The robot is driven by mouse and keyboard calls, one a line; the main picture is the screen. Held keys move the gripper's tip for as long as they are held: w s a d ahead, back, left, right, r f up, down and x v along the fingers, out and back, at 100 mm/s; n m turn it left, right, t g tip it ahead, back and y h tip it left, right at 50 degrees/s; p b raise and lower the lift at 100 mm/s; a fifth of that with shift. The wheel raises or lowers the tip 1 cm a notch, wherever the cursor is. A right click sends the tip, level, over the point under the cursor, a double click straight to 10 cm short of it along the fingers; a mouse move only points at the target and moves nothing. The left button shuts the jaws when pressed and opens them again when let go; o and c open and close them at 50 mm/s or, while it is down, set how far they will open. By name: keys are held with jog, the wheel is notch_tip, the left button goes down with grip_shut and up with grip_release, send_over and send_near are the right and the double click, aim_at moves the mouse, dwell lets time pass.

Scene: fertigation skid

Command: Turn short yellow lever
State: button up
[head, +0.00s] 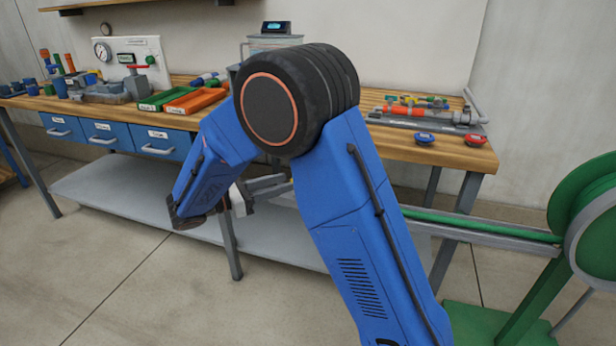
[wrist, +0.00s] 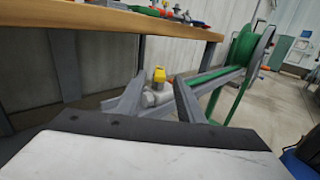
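A small yellow lever (wrist: 159,74) sits on top of a light grey valve body (wrist: 157,96) in the wrist view. My gripper (wrist: 161,84) is open, with one grey finger to each side of the valve and lever in that view. A gap shows on both sides, and I cannot tell how far ahead of the fingertips the lever lies. In the head view my gripper (head: 262,188) shows partly behind my blue arm, low in front of the workbench.
The wooden workbench (head: 440,150) has a lower grey shelf (head: 130,195) and legs. A green reel (head: 590,220) stands at the right, with a green and grey rail (head: 480,232) reaching left toward my arm. The front floor at left is clear.

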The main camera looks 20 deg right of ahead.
jog(key=d, duration=0.3)
jog(key=w+d, duration=0.1)
jog(key=d, duration=0.5)
jog(key=shift+w, duration=0.25)
grip_shut()
